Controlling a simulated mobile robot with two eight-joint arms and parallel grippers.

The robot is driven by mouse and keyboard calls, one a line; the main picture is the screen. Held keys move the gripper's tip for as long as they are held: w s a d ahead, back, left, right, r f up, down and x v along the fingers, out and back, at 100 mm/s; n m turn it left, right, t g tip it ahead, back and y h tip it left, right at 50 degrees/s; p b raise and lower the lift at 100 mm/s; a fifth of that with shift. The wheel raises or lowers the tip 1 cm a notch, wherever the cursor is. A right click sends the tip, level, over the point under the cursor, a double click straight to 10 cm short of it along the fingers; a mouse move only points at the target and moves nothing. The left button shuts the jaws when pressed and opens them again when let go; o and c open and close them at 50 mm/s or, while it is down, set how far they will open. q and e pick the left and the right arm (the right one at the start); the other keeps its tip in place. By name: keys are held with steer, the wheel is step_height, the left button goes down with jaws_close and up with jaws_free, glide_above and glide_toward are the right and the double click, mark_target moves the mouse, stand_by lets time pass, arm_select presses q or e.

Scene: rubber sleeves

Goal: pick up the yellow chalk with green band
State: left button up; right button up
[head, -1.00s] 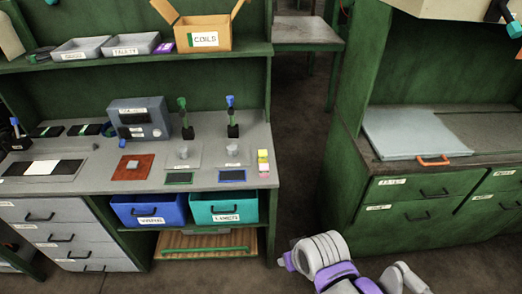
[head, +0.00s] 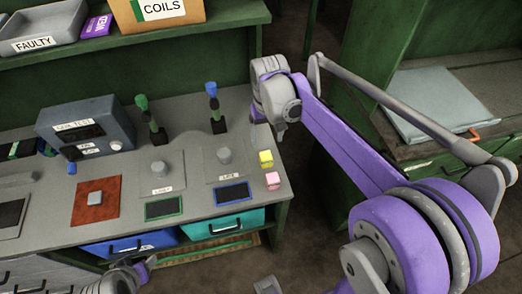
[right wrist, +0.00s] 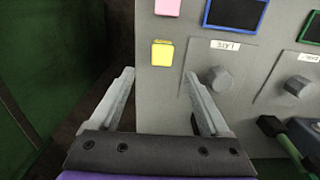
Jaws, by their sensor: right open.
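A small yellow block (head: 265,159), which I take for the yellow chalk, lies at the bench's right edge. A green band is too small to make out clearly. In the right wrist view the yellow block (right wrist: 162,52) lies just beyond my fingertips, roughly centred between them. My right gripper (right wrist: 159,75) is open and empty. In the head view my right arm reaches in from the right, and the right gripper (head: 280,131) hangs beside the bench's right edge, its fingers hard to see.
A pink block (head: 272,180) lies in front of the yellow one. Round knobs, dark framed panels and upright handles (head: 213,100) stand to the left on the bench (head: 285,190). A shelf holds the COILS box (head: 160,10) above. A gap separates the bench from the right green cabinet.

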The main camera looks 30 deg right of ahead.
mark_target(266, 155)
steer(key=f, duration=0.4)
steer(key=shift+s, duration=0.3)
steer(key=f, duration=0.5)
steer(key=shift+w+a+f, duration=0.15)
steer(key=shift+a+f, duration=0.1)
steer(key=shift+f, duration=0.05)
jaws_close()
